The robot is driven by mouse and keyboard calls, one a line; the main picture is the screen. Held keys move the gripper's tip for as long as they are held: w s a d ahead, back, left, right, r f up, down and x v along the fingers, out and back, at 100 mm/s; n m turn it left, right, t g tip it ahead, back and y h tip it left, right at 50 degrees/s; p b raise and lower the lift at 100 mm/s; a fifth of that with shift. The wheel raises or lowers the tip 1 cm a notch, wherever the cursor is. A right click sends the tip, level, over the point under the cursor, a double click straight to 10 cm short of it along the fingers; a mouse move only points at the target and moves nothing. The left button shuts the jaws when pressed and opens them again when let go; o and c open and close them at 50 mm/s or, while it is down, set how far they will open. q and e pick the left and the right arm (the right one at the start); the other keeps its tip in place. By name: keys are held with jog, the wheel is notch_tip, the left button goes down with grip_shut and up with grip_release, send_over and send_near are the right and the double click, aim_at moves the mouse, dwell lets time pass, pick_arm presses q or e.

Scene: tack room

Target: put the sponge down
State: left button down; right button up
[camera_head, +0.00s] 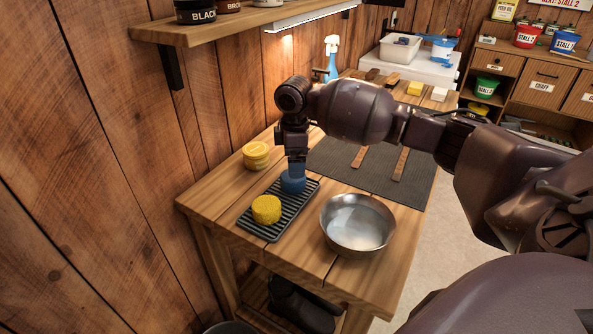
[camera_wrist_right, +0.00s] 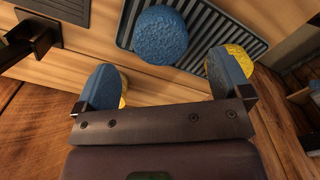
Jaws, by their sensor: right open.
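A round blue sponge (camera_head: 293,184) rests on the far part of a dark ribbed tray (camera_head: 272,232). It also shows in the right wrist view (camera_wrist_right: 160,35), flat on the tray's ribs (camera_wrist_right: 205,25). My right gripper (camera_head: 297,166) is just above it, pointing down. Its two blue-padded fingers (camera_wrist_right: 166,80) stand wide apart, with nothing held between them. A round yellow sponge (camera_head: 266,209) sits on the near part of the tray. In the right wrist view, yellow patches show partly behind both fingers. My left gripper is out of view.
A metal bowl of water (camera_head: 357,224) stands right of the tray. A dark mat (camera_head: 372,172) with leather straps lies behind, under my right arm. A shelf (camera_head: 215,33) overhangs the back left.

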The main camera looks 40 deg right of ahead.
notch_tip(320, 180, up, 6)
jog(key=shift+f+p, duration=0.25)
jog(key=shift+p, duration=0.1)
jog(key=shift+c, duration=0.3)
grip_shut()
dwell(0.9)
jog(key=shift+f, duration=0.1)
